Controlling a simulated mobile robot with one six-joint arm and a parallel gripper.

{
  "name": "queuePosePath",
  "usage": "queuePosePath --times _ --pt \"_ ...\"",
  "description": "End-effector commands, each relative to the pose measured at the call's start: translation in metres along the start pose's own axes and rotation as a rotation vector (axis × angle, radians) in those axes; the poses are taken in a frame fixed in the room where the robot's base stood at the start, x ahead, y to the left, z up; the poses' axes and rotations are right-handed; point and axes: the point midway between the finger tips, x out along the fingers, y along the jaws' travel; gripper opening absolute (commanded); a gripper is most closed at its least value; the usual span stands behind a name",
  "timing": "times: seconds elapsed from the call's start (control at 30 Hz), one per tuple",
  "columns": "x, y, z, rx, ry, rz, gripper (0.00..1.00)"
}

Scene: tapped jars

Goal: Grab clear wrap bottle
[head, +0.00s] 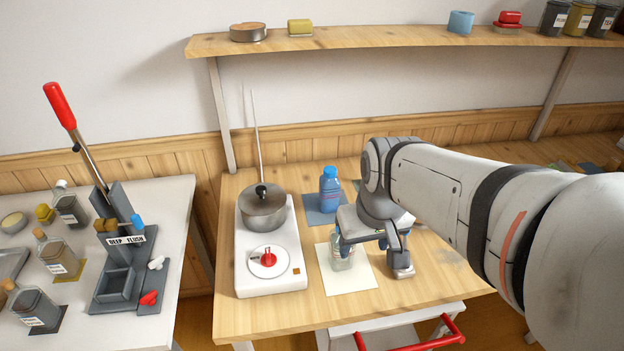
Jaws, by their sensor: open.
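A small clear, greenish bottle (342,256) stands upright on a white square mat (358,282) on the wooden table. Its top is partly covered by my gripper. My gripper (374,256) is open and reaches down from the right at the mat. One finger is at the bottle's upper part, and the other hangs apart to the right, past the mat. I cannot tell whether the near finger touches the bottle.
A white hot plate (270,275) with a lidded pot (263,208) stands left of the mat. A shelf (350,41) with jars and small blocks runs above. A left table holds a red-handled press (95,165) and several labelled jars. The front right tabletop is clear.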

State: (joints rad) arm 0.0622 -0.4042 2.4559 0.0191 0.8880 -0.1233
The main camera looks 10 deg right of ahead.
Motion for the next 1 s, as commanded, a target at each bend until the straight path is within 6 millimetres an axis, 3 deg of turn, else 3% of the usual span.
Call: queuePosePath --times 0.27,0.5,0.67,1.0 --pt "0.030 0.006 -0.074 -0.094 -0.118 -0.011 0.79" --pt "0.068 0.006 -0.113 -0.163 -0.185 -0.022 0.79" --pt "0.081 0.005 -0.121 -0.182 -0.201 -0.026 0.79" --pt "0.118 0.008 -0.114 -0.182 -0.206 -0.027 0.79"
